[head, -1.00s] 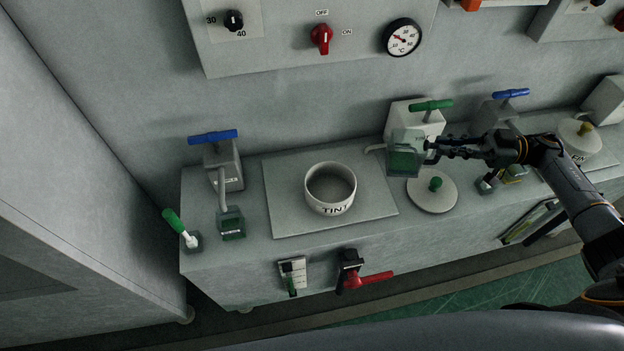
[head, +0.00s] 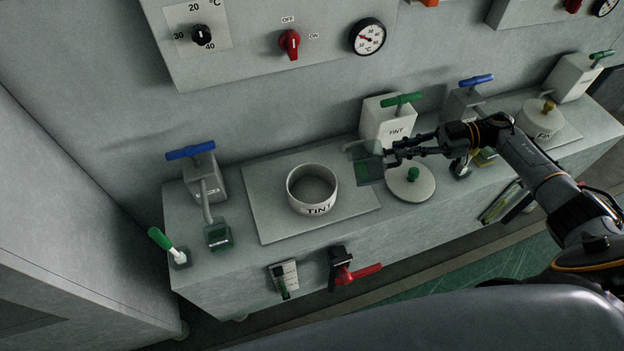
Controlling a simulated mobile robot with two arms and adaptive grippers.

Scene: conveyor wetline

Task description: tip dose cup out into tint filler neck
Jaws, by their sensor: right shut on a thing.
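The tint filler neck (head: 299,195) is a wide white round collar marked TINT, standing open at the top on a grey plate. My right gripper (head: 388,162) is shut on the dose cup (head: 368,172), a clear square cup with green in it. The cup is to the right of the neck, in front of the white TINT dispenser, and looks close to upright. I cannot tell its exact height above the bench. My left gripper is not in view.
A white lid with a green knob (head: 411,190) lies right of the plate (head: 262,222). Another green-filled cup (head: 218,237) stands at the left under a blue-handled dispenser (head: 203,178). A red-handled valve (head: 352,272) sticks out of the bench front.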

